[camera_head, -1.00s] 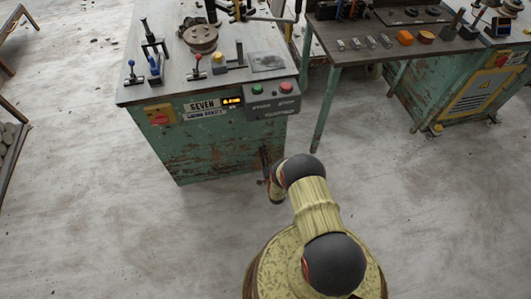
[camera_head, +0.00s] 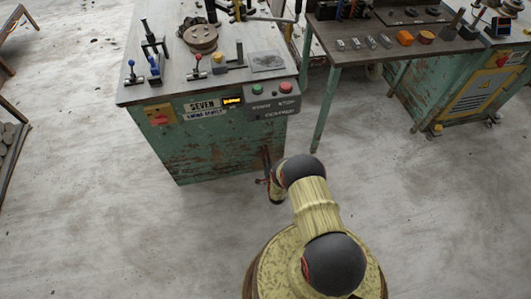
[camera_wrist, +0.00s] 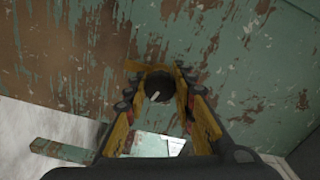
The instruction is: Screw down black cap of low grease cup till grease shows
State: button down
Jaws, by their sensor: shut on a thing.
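The black cap (camera_wrist: 158,88) of the grease cup shows in the wrist view, round and dark with a short pale mark on its face. My gripper (camera_wrist: 157,93) has its yellow and black fingers shut on the cap from both sides. The cap stands in front of the chipped green side panel (camera_wrist: 225,60) of the machine. In the head view my gripper (camera_head: 267,170) is low at the cabinet's right-hand corner, partly behind my arm, and the cap cannot be made out there. No grease is discernible around the cap.
A second table (camera_head: 370,50) with small parts stands to the right, one leg near my arm. The floor in front is clear.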

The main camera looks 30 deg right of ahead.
jog(key=c, duration=1.5)
grip_release()
jog(key=shift+o, duration=0.2)
jog(key=v, duration=1.2)
